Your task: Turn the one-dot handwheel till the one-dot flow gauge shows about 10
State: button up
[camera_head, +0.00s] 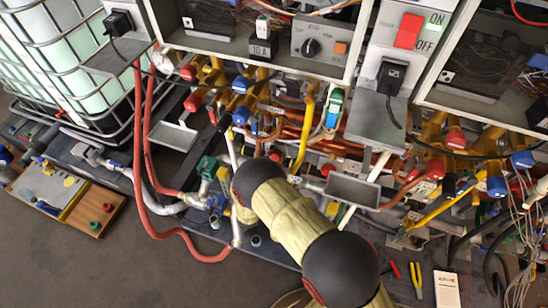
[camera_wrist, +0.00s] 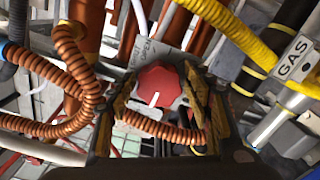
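A red handwheel (camera_wrist: 158,86) with a white pointer mark shows in the middle of the wrist view, in front of a grey plate (camera_wrist: 146,52) with small, unreadable lettering. I cannot make out a dot mark on it. My gripper (camera_wrist: 160,108) is open, with one brownish finger to the left of the wheel and one to the right. The wheel lies between or just beyond the fingertips; I cannot tell whether they touch it. In the head view my arm hides the gripper and this wheel. I cannot pick out the one-dot flow gauge in either view.
A ribbed orange hose (camera_wrist: 72,75) crosses close by the left finger. A yellow hose (camera_wrist: 222,25) and a pipe labelled GAS (camera_wrist: 295,60) run at the right. In the head view, red hoses (camera_head: 140,170) and a metal tray (camera_head: 352,190) flank my arm.

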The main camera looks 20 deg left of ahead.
jog(key=s, duration=1.2)
jog(key=shift+a, duration=0.45)
